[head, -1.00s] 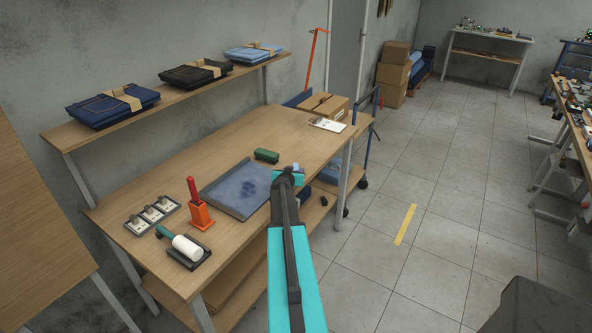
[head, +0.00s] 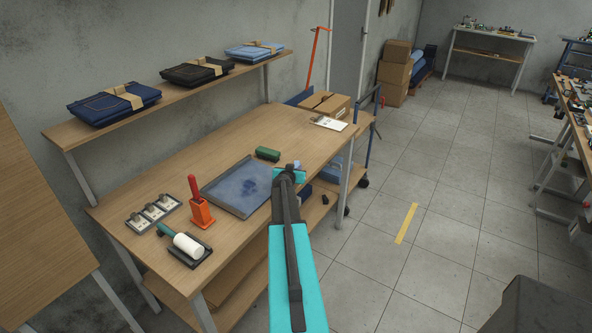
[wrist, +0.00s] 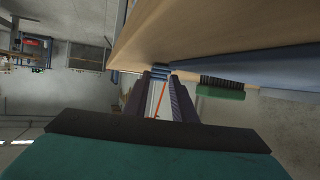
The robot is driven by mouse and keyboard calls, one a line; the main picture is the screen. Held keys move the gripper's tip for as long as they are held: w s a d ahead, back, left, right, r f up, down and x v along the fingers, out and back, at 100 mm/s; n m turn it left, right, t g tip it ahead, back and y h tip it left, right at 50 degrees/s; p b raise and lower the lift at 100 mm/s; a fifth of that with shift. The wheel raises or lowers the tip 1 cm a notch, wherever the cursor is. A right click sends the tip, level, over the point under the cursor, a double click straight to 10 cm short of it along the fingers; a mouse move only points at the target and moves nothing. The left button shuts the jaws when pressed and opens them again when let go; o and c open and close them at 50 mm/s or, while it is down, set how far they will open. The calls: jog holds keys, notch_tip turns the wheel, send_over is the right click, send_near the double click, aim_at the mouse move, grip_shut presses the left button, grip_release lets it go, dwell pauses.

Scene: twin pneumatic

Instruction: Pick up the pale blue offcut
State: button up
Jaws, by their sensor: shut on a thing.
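My gripper (wrist: 160,82) shows in the wrist view, its two dark fingers shut on a small blue piece, the pale blue offcut (wrist: 160,69), at their tips. In the head view my teal and black arm reaches to the front edge of the wooden workbench, right of the tray, and hides the fingertips. A little pale blue of the offcut (head: 297,164) shows just beyond the end of my arm.
On the workbench (head: 330,146) are a blue-stained tray (head: 225,168), a green brush (head: 267,153), an orange holder with a red handle (head: 200,208), a white roller (head: 188,245) and a white card (head: 328,123). Open floor lies to the right.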

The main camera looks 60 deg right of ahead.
jog(key=shift+r+b, duration=0.5)
jog(key=shift+r, duration=0.85)
jog(key=shift+s+a+r, duration=0.1)
jog(key=shift+a+r, duration=0.1)
jog(key=shift+a, duration=0.15)
jog(key=s+a+b, duration=0.1)
jog(key=a+b, duration=0.1)
jog(key=a, duration=0.3)
jog(key=s+a+r+b, duration=0.1)
jog(key=a+b, duration=0.2)
jog(key=a, duration=0.2)
jog(key=s+a+b, duration=0.2)
jog(key=a, duration=0.2)
jog(key=shift+a+r, duration=0.25)
jog(key=shift+a, duration=0.15)
